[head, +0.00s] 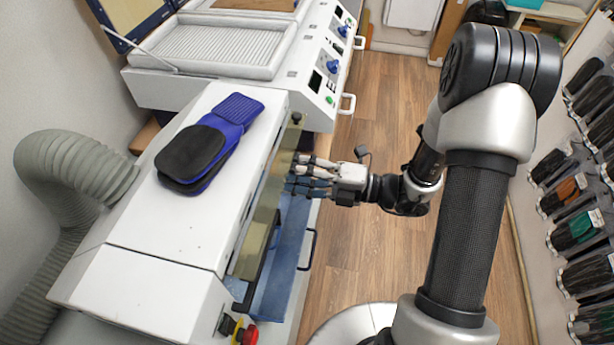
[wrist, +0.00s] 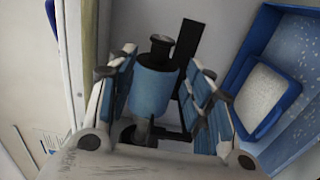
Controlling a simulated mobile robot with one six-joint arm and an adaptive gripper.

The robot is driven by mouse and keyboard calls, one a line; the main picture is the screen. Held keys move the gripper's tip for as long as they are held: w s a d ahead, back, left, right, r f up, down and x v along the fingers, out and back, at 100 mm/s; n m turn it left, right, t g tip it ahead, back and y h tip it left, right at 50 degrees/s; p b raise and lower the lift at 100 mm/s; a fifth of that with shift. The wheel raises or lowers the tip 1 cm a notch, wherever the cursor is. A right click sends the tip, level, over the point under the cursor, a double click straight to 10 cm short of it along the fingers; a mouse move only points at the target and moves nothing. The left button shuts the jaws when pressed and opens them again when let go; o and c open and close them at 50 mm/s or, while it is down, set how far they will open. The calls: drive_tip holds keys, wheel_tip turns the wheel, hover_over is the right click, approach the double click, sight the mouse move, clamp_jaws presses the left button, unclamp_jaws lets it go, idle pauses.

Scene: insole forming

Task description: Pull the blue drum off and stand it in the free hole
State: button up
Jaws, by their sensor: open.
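The blue drum (wrist: 152,94) shows in the middle of the wrist view, between the two fingers of my gripper (wrist: 160,62). It has a dark grey cap or knob on top and a narrower grey part below. My gripper is open, with one finger on each side of the drum. I cannot tell whether either finger touches it. In the head view my gripper (head: 293,173) reaches to the right-hand side of the white machine (head: 180,222), by its yellowish strip. I cannot make out the drum there. No free hole can be made out in either view.
A dark bar (wrist: 188,42) stands close behind the drum. A blue tray (wrist: 240,78) with a pale pad lies to the right in the wrist view. Blue and black insoles (head: 195,155) lie on the machine top. The wooden floor (head: 385,90) is clear.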

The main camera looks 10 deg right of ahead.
drive_tip(key=p+x, duration=0.1)
drive_tip(key=x, duration=0.6)
drive_tip(key=shift+s+d, duration=0.1)
drive_tip(key=shift+o, duration=1)
drive_tip(key=c, duration=0.6)
